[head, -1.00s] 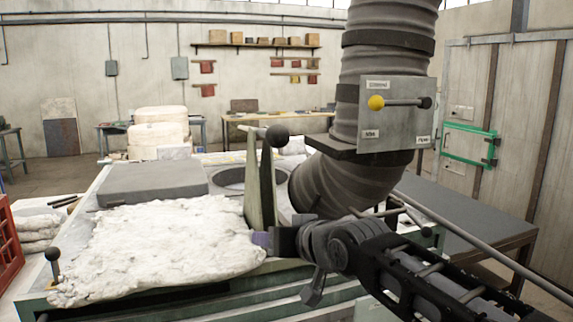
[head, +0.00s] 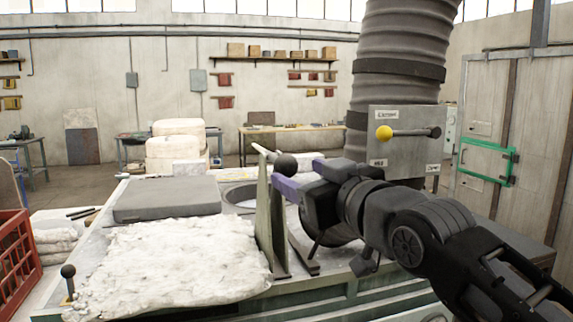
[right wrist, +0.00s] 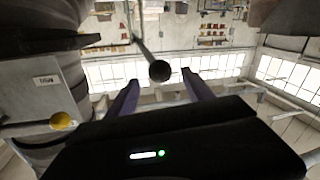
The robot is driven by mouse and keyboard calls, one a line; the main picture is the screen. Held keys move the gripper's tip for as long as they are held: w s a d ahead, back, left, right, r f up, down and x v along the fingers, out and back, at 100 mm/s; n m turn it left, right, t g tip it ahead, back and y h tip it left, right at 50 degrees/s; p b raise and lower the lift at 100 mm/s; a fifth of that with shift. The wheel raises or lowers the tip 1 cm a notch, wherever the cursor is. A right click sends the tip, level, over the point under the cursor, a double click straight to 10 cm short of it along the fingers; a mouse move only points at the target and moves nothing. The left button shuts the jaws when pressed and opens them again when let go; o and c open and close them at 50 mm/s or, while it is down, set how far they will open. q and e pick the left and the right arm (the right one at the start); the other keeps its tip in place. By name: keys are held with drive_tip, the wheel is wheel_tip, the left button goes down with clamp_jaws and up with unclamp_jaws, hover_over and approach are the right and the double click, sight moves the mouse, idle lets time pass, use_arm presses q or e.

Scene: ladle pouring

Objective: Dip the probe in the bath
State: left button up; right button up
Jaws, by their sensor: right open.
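A rod with a black ball (head: 285,165) on its near end, likely the probe, rests across the top of an upright greenish plate stand (head: 268,225). The bath looks to be the round dark-rimmed opening (head: 229,191) behind the stand, partly hidden by it. My right gripper (head: 304,175) is open at the height of the ball, its purple fingers close to it. In the right wrist view the ball (right wrist: 160,71) appears between the two fingertips (right wrist: 160,90), with clear gaps on both sides. My left gripper is out of view.
A grey slab (head: 167,199) and a lumpy white blanket (head: 170,262) cover the left of the bench top. A thick ribbed duct (head: 400,45) and a grey box with a yellow-knobbed lever (head: 384,132) stand behind my right arm. A red crate (head: 20,250) is at far left.

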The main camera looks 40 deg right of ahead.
sight(292, 170)
drive_tip(key=w, duration=0.2)
drive_tip(key=w+p, duration=0.1)
drive_tip(key=w, duration=0.1)
drive_tip(key=w+d+p, duration=0.1)
drive_tip(key=w, duration=0.1)
drive_tip(key=shift+c, duration=0.2)
clamp_jaws()
idle(0.4)
idle(0.3)
